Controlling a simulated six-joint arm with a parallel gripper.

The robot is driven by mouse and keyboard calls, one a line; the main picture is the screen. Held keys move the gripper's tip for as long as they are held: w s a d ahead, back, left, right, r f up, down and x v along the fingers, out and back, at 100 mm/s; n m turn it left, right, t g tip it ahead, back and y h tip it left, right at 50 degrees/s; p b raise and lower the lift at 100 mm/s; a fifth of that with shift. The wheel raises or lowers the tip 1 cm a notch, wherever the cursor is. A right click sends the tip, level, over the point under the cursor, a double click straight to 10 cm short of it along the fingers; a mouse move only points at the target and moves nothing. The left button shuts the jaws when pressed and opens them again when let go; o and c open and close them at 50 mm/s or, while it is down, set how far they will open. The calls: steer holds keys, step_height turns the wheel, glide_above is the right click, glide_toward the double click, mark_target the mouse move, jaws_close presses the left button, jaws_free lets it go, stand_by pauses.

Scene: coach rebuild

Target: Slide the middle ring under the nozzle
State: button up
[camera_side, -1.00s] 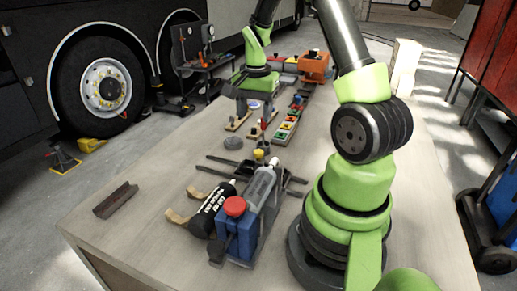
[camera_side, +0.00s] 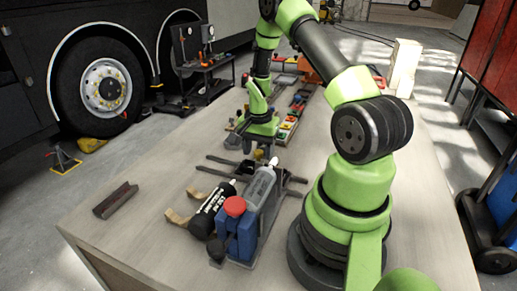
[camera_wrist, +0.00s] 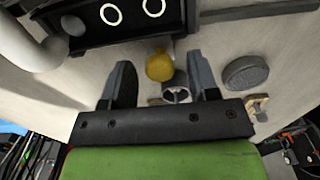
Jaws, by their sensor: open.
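In the wrist view, two pale rings, one ring (camera_wrist: 110,13) and another ring (camera_wrist: 153,8), lie in a black tray (camera_wrist: 95,38) at the top. I cannot tell which is the middle one. A pale rounded tip (camera_wrist: 73,25), perhaps the nozzle, shows over the tray's left part, beside a large pale tube (camera_wrist: 22,42). In the side view, a grey bottle (camera_side: 261,186) with a pale tip leans toward the tray. My gripper (camera_wrist: 160,64) is open, near the tray's edge. A yellow knob (camera_wrist: 159,66) shows between its fingertips, with a small grey cylinder (camera_wrist: 177,88) behind.
A grey disc (camera_wrist: 245,73) lies right of my fingers. A dark metal bar (camera_side: 115,200) lies at left.

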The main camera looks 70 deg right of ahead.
steer(key=shift+c, duration=0.5)
jaws_close()
steer(key=shift+s, duration=1.75)
steer(key=shift+o, duration=0.5)
jaws_free()
steer(key=shift+r, duration=0.1)
step_height(320, 180, up, 10)
